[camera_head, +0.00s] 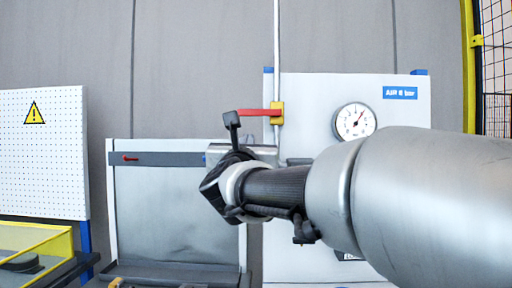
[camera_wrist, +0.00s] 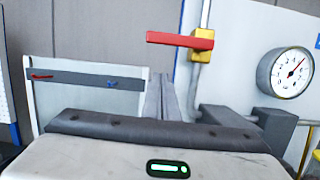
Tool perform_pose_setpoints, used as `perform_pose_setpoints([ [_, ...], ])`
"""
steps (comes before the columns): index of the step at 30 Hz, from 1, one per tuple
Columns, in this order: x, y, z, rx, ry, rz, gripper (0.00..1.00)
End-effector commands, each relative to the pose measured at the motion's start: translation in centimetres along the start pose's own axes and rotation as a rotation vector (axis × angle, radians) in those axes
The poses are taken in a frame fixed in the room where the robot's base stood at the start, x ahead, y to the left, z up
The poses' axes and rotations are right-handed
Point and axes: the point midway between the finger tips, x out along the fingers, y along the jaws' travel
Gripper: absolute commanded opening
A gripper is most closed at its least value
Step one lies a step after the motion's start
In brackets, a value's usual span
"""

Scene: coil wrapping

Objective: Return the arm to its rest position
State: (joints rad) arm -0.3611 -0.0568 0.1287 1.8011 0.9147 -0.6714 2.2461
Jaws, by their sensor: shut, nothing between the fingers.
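My arm reaches in from the right in the head view, its grey links crossing in front of a white panel. My gripper (camera_wrist: 165,92) shows in the wrist view with its two grey fingers together, pointing away, and nothing between them. In the head view the dark hand end (camera_head: 224,184) is in front of the gap between the grey cabinet and the white panel; its fingertips cannot be made out clearly there. A green light glows on the hand body in the wrist view.
A red lever (camera_head: 258,112) on a yellow valve (camera_head: 277,113) and a pressure gauge (camera_head: 355,121) are at the white panel (camera_head: 310,95). A grey cabinet (camera_head: 178,210) stands left of it. A white pegboard (camera_head: 42,150) and yellow-edged bin (camera_head: 36,243) are far left; yellow fencing (camera_head: 468,60) is right.

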Motion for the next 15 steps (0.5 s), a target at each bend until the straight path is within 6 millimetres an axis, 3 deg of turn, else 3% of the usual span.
perform_pose_setpoints([
  [6, -5.5, -0.1, 0.2, 0.001, -0.002, 0.001, 0.0],
  [15, -9.6, -0.1, 0.2, 0.001, 0.0, -0.001, 0.0],
])
